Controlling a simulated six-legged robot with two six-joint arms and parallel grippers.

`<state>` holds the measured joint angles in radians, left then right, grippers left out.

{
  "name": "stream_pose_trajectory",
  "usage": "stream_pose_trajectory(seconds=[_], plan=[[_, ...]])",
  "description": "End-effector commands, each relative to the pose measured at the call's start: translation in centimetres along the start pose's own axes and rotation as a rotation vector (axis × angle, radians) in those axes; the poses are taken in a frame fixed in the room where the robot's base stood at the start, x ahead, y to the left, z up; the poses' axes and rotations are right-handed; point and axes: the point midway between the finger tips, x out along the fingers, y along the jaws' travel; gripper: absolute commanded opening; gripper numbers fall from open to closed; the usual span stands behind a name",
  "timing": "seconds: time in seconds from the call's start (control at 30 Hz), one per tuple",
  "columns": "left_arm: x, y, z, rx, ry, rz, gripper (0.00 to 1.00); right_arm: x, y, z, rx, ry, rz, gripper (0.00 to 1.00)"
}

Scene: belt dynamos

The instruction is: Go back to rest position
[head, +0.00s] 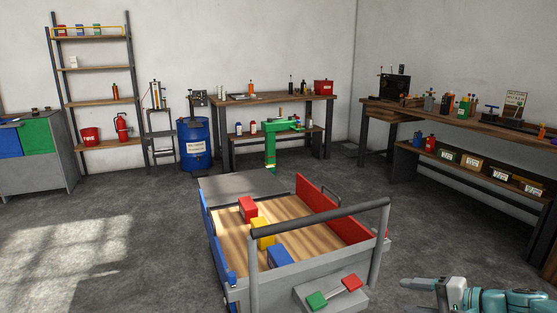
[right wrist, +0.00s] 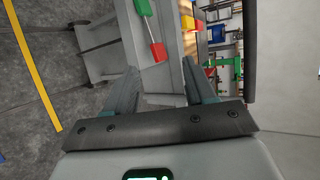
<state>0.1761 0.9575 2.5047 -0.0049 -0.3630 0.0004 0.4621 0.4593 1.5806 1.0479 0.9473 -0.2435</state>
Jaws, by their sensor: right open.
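My right gripper (head: 428,284) is at the lower right of the head view, to the right of a cart and apart from it. In the right wrist view its two fingers (right wrist: 155,88) are spread, with nothing held between them. My left gripper is not in the head view. The cart (head: 345,262) has a wooden bed, a blue left side, a red right side and a dark handle bar. It also shows beyond the fingers in the right wrist view (right wrist: 125,25).
Red (head: 248,208), yellow (head: 262,233) and blue (head: 280,257) blocks lie in the cart bed. A box with a green and a red end piece (head: 332,293) sits at its near end. Workbenches (head: 270,97) (head: 470,122) line the walls. Floor left of the cart is clear.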

Motion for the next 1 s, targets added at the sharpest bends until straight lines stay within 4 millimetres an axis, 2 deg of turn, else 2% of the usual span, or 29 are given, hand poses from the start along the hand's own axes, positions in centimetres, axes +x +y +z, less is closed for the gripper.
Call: stream_pose_trajectory(seconds=[0.17, 0.27, 0.4, 0.5, 0.6, 0.7, 0.87, 0.9, 1.0], plan=[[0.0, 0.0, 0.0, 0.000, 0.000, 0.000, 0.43, 3.9, 7.1, 1.7, 0.035, -0.014, 0.184, 0.55], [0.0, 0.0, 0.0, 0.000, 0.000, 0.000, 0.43, 6.2, 12.9, 3.8, 0.035, -0.030, 0.336, 0.55], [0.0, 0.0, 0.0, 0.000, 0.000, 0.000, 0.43, 8.8, 22.9, 8.7, -0.041, -0.074, 0.596, 0.55], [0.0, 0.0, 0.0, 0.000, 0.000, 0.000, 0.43, 9.3, 28.8, 12.7, -0.150, -0.118, 0.739, 0.55], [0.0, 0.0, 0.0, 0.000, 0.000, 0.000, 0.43, 9.2, 33.2, 16.6, -0.280, -0.173, 0.826, 0.55], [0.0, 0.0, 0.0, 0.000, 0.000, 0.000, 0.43, 8.9, 36.3, 20.6, -0.417, -0.238, 0.860, 0.55], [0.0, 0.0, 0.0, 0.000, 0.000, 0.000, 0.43, 8.1, 39.0, 27.2, -0.604, -0.353, 0.818, 0.55], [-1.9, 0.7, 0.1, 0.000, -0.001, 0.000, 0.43, 7.4, 36.9, 27.3, -0.611, -0.341, 0.811, 0.55], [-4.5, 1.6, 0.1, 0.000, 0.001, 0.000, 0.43, 6.3, 34.4, 27.5, -0.607, -0.336, 0.813, 0.55]])
